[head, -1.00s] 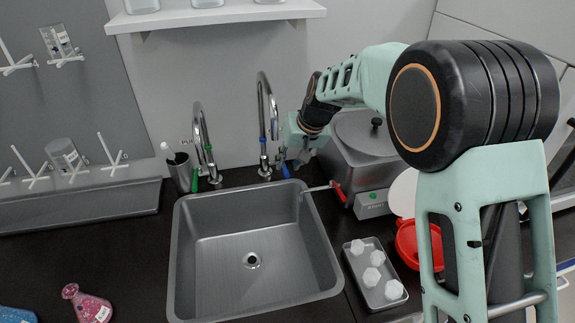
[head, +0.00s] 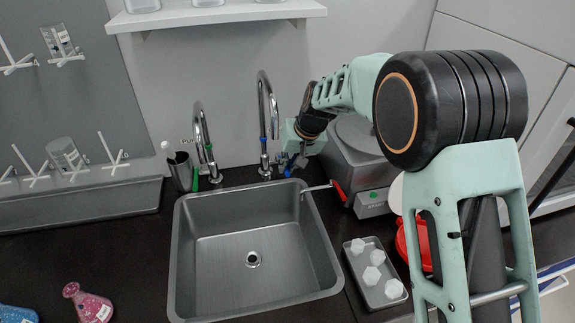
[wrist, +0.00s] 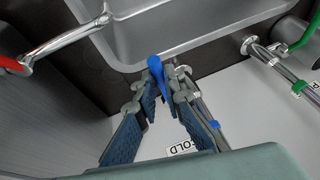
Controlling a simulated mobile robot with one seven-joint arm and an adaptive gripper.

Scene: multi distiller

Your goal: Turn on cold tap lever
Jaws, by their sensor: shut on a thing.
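The cold tap (head: 263,130) is a tall chrome gooseneck with a blue band, standing behind the sink's back right. Its blue lever (wrist: 156,70) shows clearly in the wrist view, and a "COLD" label (wrist: 184,148) is on the wall below it in the picture. My gripper (wrist: 160,84) is shut on the blue lever, with one finger on each side and the lever's rounded end showing beyond the tips. In the head view my gripper (head: 296,163) is just right of the tap's base, and the lever is mostly hidden there.
The grey sink (head: 180,250) lies in front. A second tap (head: 203,140) with a green lever stands left, beside a grey cup (head: 181,172). The distiller (head: 372,200) with a red lever stands close right of my gripper. A tray (head: 361,288) of white pieces lies in front.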

